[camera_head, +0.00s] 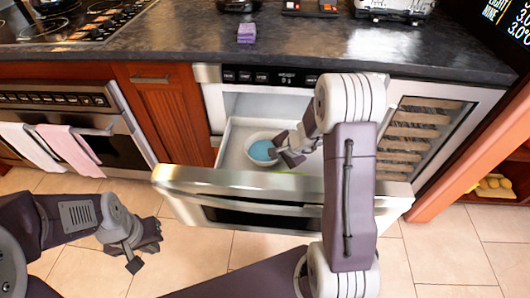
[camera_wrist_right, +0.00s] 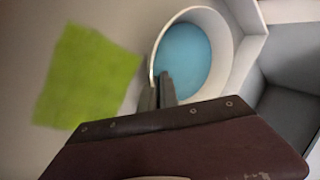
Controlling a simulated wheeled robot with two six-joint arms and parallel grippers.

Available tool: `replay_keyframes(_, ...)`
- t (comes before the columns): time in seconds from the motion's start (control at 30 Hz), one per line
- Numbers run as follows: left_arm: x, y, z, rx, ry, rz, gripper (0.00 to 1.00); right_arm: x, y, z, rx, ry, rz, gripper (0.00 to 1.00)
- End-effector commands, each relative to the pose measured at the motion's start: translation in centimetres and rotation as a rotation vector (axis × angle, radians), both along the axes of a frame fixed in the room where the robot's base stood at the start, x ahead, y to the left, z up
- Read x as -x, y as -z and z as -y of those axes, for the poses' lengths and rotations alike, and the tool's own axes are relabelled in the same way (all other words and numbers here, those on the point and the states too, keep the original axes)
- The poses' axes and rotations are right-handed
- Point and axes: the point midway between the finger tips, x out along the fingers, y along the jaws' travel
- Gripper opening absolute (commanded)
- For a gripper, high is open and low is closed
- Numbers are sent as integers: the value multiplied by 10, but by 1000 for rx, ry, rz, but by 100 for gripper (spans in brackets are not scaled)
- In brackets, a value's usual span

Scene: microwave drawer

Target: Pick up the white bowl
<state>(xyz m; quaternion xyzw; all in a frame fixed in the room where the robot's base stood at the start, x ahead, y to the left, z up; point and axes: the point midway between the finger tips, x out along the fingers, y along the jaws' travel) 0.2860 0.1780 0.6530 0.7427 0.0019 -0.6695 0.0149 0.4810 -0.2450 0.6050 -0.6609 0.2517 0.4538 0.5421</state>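The white bowl (camera_head: 262,149) has a blue inside and sits in the open microwave drawer. It also shows in the right wrist view (camera_wrist_right: 222,32), where its rim runs between my fingers. My right gripper (camera_head: 283,153) reaches into the drawer at the bowl's right side. In the right wrist view its two fingers (camera_wrist_right: 158,92) are close together, one inside the bowl and one outside, with the wall between them. My left gripper (camera_head: 144,256) is empty, low over the floor at the left, with its fingertips apart.
The open drawer (camera_head: 232,140) has its front panel (camera_head: 220,185) pulled out toward me. A green patch (camera_wrist_right: 88,77) lies on the drawer floor beside the bowl. The counter (camera_head: 290,42) overhangs the drawer. An oven (camera_head: 70,125) with towels stands left.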

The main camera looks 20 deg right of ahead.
Motion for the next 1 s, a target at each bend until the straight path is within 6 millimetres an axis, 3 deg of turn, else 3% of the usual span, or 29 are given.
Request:
replay_keyframes(0.33,0,-6,0,0,0,0,0,0,-7,0,0,1,0,0)
replay_keyframes(0.6,0,-39,0,0,0,0,0,-1,-52,1,1,1,2,0)
replay_keyframes(1.0,0,-82,0,0,0,0,0,7,-100,91,1,5,3,0)
